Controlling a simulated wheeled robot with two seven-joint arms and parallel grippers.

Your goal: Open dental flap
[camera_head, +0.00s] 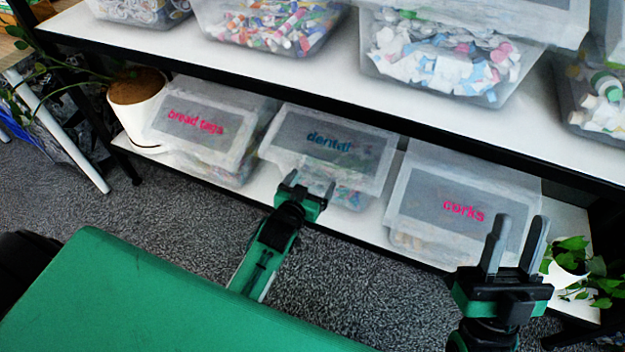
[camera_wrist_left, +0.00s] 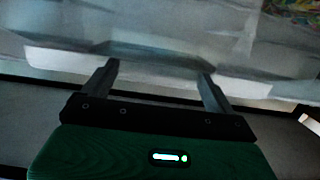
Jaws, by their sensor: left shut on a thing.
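The dental flap (camera_head: 355,165) is the translucent front of the bin on the lower shelf. It carries a grey label with blue "dental" lettering and hangs down over the bin's front, looking closed. My left gripper (camera_head: 308,184) is at the flap's lower left edge, shut on it. In the left wrist view the two fingers (camera_wrist_left: 158,75) reach up to the translucent plastic edge; the fingertips are partly hidden against it. My right gripper (camera_head: 520,218) is empty, its fingers apart and pointing up, in front of the corks bin.
The bread tags bin (camera_head: 195,125) stands left of the dental bin and the corks bin (camera_head: 460,205) right of it. The upper shelf (camera_head: 330,80) overhangs them. A white plant pot (camera_head: 135,105) stands at left; another plant (camera_head: 590,265) is at lower right.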

